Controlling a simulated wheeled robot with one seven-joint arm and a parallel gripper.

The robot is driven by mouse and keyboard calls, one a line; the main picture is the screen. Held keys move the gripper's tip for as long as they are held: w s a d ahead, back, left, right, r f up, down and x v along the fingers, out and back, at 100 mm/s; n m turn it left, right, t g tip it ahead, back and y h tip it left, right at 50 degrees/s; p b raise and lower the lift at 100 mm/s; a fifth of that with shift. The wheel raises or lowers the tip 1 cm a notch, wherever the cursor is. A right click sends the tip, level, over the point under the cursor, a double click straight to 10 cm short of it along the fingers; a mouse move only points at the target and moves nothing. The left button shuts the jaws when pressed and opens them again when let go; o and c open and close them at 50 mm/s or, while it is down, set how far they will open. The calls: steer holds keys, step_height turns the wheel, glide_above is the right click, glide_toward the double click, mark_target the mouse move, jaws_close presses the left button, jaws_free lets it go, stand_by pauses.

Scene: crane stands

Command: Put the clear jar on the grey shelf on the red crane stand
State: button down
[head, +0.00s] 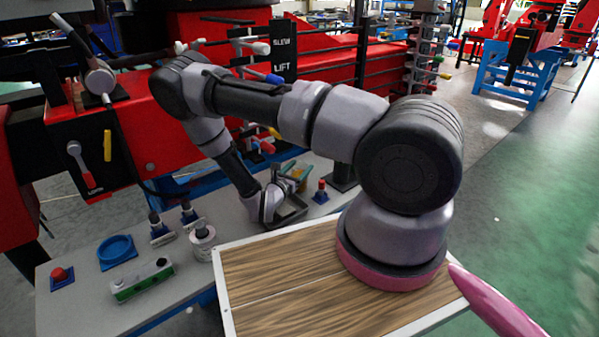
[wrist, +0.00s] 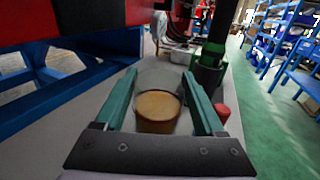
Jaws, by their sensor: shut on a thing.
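The clear jar (wrist: 157,105) holds something amber and stands upright between the two teal fingers of my gripper (wrist: 160,77) in the wrist view. The fingers are shut on its sides. In the head view my gripper (head: 292,180) is low over the far end of the grey shelf (head: 80,305), and the jar there is small and mostly hidden. The grey shelf runs along the front of the red crane stand (head: 100,150). I cannot tell whether the jar's base touches the grey surface.
On the shelf stand a red button (head: 60,276), a blue ring dish (head: 116,248), a green level (head: 142,281), a white roll (head: 203,236) and small joysticks (head: 160,227). A dark post (wrist: 211,62) and a red cylinder (wrist: 222,112) are right of the jar.

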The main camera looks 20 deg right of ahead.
steer(key=shift+f, duration=0.65)
steer(key=shift+f, duration=0.1)
jaws_free()
steer(key=shift+s+a, duration=0.15)
steer(key=shift+a, duration=0.1)
steer(key=v, duration=1.1)
steer(key=shift+s+a, duration=0.2)
